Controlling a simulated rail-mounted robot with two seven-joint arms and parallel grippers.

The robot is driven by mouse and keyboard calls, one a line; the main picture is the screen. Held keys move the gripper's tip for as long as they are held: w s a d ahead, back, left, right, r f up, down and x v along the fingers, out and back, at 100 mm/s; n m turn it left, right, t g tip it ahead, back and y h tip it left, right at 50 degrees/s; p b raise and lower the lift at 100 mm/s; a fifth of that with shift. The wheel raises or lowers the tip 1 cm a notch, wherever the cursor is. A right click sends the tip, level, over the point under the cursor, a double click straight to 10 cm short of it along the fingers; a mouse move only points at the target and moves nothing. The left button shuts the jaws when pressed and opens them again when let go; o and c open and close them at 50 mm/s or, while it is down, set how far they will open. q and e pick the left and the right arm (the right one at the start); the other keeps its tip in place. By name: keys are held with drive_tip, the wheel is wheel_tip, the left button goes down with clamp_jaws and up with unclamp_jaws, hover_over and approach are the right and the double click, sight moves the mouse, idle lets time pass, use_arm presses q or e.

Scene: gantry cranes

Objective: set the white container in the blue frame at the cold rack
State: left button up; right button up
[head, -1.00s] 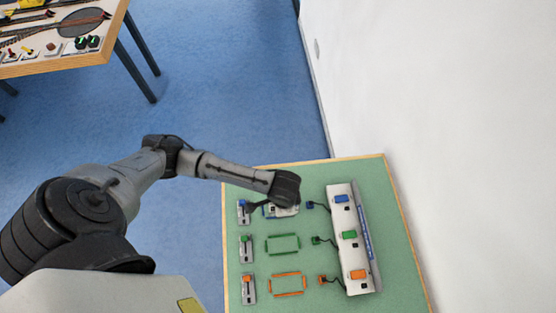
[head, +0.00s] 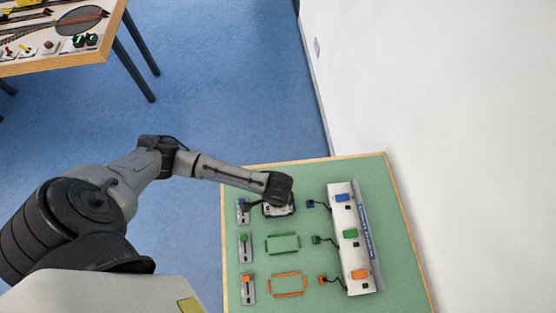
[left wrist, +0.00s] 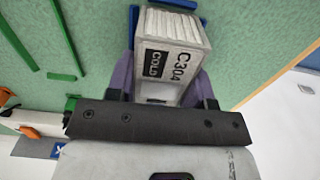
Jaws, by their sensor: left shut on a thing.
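The white container (left wrist: 175,45) is ribbed and marked "COLD" and "C304". My left gripper (left wrist: 165,85) is shut on it, with a finger on each side. In the head view my left gripper (head: 278,200) is over the blue frame's place at the back left of the green board, and the container (head: 279,211) shows partly below it. The rest is hidden, so I cannot tell whether the container touches the board. My right gripper is out of view.
The green board (head: 315,200) carries a green frame (head: 283,244), an orange frame (head: 287,285), levers on the left and cabled plugs. A white rack strip (head: 345,220) with coloured blocks stands on the right. A white wall (head: 450,120) rises beyond it.

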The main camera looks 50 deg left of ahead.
use_arm(q)
drive_tip(key=shift+f, duration=0.1)
drive_tip(key=o, duration=1)
wheel_tip(320, 180, up, 10)
drive_tip(key=shift+r+p, duration=0.2)
drive_tip(key=shift+p, duration=0.95)
drive_tip(key=s+d+r+n+t+h, duration=0.1)
drive_tip(key=s+d+r+t+h, duration=0.2)
drive_tip(key=s+d, duration=0.3)
drive_tip(key=s+a+n+y, duration=0.1)
drive_tip(key=s+a, duration=0.1)
drive_tip(key=s+a+n+y, duration=0.1)
drive_tip(key=a, duration=0.1)
drive_tip(key=s+a+n, duration=0.1)
drive_tip(key=s+a, duration=0.1)
drive_tip(key=shift+s+a+n+t+y, duration=0.3)
drive_tip(key=shift+s+a+n+y, duration=0.05)
drive_tip(key=shift+n+y, duration=0.05)
